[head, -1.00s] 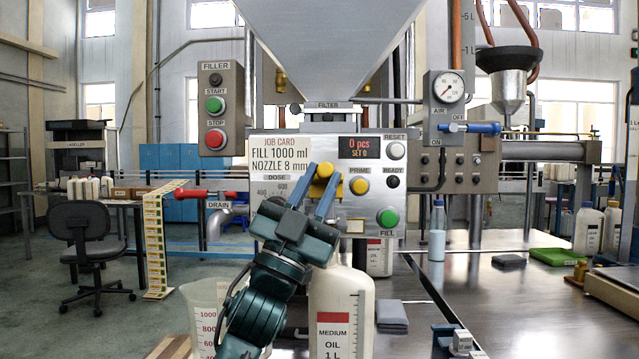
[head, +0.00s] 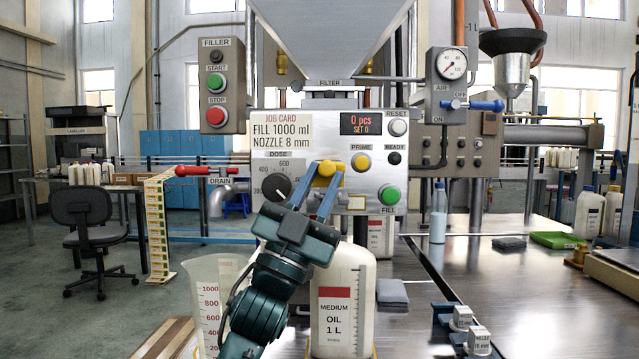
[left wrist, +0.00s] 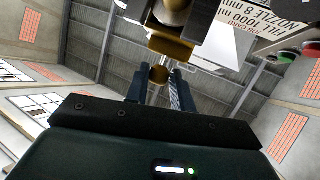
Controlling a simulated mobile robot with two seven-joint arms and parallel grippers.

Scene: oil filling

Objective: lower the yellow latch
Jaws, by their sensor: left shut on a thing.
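The yellow latch (head: 327,181) is on the front of the filler panel (head: 330,130), just left of the yellow PRIME button. My left gripper (head: 326,170) comes up from below, with its two blue fingers on either side of the latch, shut on it. In the left wrist view, a round gold-coloured end (left wrist: 159,75) sits between the fingertips, under a larger brass part (left wrist: 170,46). The fingers cover part of the latch in the head view. My right gripper is out of view.
An oil bottle (head: 342,290) stands below the panel, behind my left wrist. A clear measuring jug (head: 208,290) is left of my arm. The dose dial (head: 276,187) is close left of the fingers. A blue-capped bottle (head: 438,220) stands on the table to the right.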

